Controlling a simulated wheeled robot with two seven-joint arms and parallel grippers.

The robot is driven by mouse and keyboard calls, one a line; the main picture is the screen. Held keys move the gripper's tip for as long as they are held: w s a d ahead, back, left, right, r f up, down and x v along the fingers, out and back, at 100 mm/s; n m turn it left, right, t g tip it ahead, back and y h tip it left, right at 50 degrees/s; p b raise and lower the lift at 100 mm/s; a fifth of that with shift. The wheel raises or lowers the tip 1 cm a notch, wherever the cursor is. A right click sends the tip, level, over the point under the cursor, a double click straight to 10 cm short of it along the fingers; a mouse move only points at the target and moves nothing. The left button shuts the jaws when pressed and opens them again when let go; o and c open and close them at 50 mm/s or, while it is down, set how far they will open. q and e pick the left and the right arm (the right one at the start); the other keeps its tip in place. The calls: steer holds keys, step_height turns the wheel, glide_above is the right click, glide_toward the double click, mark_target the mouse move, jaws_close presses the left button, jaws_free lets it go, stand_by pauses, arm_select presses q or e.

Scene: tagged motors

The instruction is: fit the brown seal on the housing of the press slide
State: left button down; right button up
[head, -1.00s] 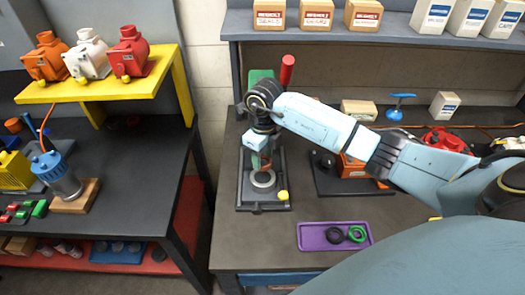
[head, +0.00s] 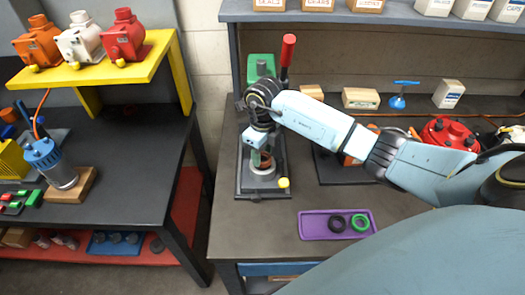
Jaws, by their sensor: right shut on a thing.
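The press slide stands at the left of the right bench, with a dark base (head: 246,186), a green block (head: 261,66) at its back, a red-handled lever (head: 288,52) and a yellow knob (head: 284,183). Its round grey housing (head: 263,174) sits near the front of the base. My right gripper (head: 261,160) points down just over the housing, shut on the brown seal (head: 266,161). The seal is mostly hidden by the fingers, and I cannot tell whether it touches the housing. My left gripper is not in view.
A purple tray (head: 310,229) holds a black ring (head: 337,224) and a green ring (head: 360,223). A red motor (head: 449,133), a blue valve handle (head: 400,92) and boxes (head: 361,98) stand behind my right arm. A second bench (head: 120,170) is at left.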

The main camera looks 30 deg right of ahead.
steer(key=shift+f+b, duration=0.6)
steer(key=shift+f, duration=0.1)
stand_by(0.3)
steer(key=o, duration=1)
steer(key=shift+o, duration=0.2)
steer(key=shift+r, duration=0.1)
steer(key=shift+r+p, duration=2.2)
steer(key=shift+r, duration=0.75)
steer(key=shift+w+r, duration=0.1)
steer(key=shift+r, duration=0.35)
step_height(320, 180, up, 12)
steer(key=b, duration=0.2)
steer(key=shift+r, duration=0.25)
